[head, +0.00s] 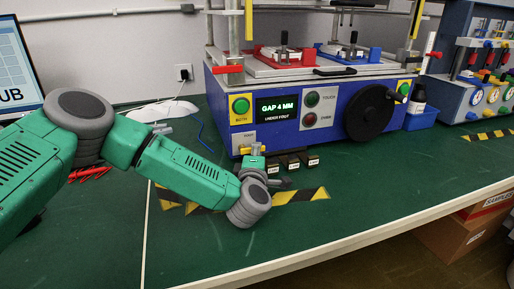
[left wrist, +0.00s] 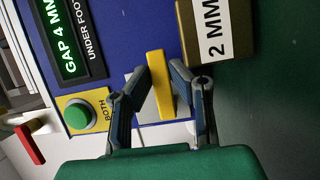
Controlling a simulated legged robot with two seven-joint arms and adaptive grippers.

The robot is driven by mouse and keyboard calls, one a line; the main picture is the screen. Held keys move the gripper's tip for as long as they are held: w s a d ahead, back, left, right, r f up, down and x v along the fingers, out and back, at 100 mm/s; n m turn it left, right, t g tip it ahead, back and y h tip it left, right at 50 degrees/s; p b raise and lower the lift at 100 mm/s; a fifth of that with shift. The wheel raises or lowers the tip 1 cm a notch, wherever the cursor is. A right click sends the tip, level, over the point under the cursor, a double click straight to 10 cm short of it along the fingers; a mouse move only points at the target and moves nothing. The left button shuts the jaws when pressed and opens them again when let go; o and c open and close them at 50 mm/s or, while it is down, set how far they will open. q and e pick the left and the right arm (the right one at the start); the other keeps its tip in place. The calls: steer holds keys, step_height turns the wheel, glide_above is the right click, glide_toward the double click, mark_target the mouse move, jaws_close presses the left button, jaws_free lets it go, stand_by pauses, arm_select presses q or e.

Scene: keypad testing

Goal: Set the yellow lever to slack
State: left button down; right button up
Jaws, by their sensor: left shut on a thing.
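The yellow lever (left wrist: 158,84) is a flat bar at the foot of the blue machine front, and in the left wrist view it stands between the two fingers of my left gripper (left wrist: 164,82). The gripper is shut on it, one finger on each side. In the head view the yellow lever (head: 257,146) shows only in part, above the green body of my left gripper (head: 254,154). The lever's own markings are not readable. My right gripper is in neither view.
The machine (head: 332,118) shows a display (head: 276,107) reading "GAP 4 MM, UNDER FOOT", a green BOTH button (head: 240,106) and a black handwheel (head: 370,112). Dark labelled blocks (head: 293,164) stand just right of my gripper; one reads "2 MM" (left wrist: 214,30).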

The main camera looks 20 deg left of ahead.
arm_select(q)
steer(key=shift+f, duration=0.2)
steer(key=c, duration=1.5)
jaws_free()
steer(key=shift+s, duration=0.1)
steer(key=v, duration=1.1)
steer(key=shift+s, duration=0.35)
